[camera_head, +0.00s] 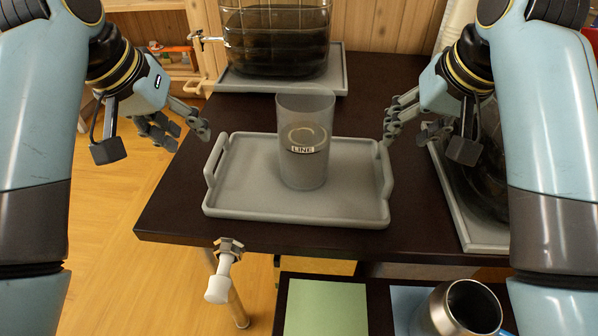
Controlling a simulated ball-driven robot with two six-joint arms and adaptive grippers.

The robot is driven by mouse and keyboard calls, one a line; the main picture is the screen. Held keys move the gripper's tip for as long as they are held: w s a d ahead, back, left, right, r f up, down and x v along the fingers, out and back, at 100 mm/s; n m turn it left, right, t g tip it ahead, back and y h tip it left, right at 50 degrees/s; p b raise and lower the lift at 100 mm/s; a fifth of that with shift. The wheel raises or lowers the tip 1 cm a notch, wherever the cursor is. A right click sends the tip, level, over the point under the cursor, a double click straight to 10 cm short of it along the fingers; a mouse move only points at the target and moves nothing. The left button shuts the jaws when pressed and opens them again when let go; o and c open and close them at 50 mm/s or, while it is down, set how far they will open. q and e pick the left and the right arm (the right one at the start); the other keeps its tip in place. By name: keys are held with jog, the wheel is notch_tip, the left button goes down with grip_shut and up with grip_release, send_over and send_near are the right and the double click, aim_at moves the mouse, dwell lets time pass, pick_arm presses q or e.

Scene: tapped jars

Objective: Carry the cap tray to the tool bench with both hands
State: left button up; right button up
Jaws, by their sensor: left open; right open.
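The grey cap tray (245,207) lies flat on the dark table, with a raised handle at its left end and another at its right end. A translucent grey cup (305,165) labelled "LINE" stands upright on it, with a pale ring showing through its wall. My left gripper (187,136) is open and empty, just up and left of the left handle. My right gripper (391,124) is open and empty, just above the right handle. Neither gripper appears to hold a handle; exact gaps are hard to judge.
A large dark-filled jar (275,40) with a tap stands on a grey tray (330,82) behind. Another dark jar (487,185) on a tray stands at right, partly behind my arm. In front, a lower surface bears a green sheet (325,308) and a steel mug (440,318).

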aim_at(212, 156)
pick_arm(q)
jog(key=x, duration=0.9)
jog(key=shift+w+d+f, duration=0.1)
jog(key=shift+f, duration=0.2)
pick_arm(e)
jog(key=x, duration=0.9)
jog(key=shift+f, duration=0.4)
pick_arm(q)
grip_shut()
pick_arm(e)
jog(key=shift+a, duration=0.1)
grip_shut()
jog(key=shift+w+r, duration=0.1)
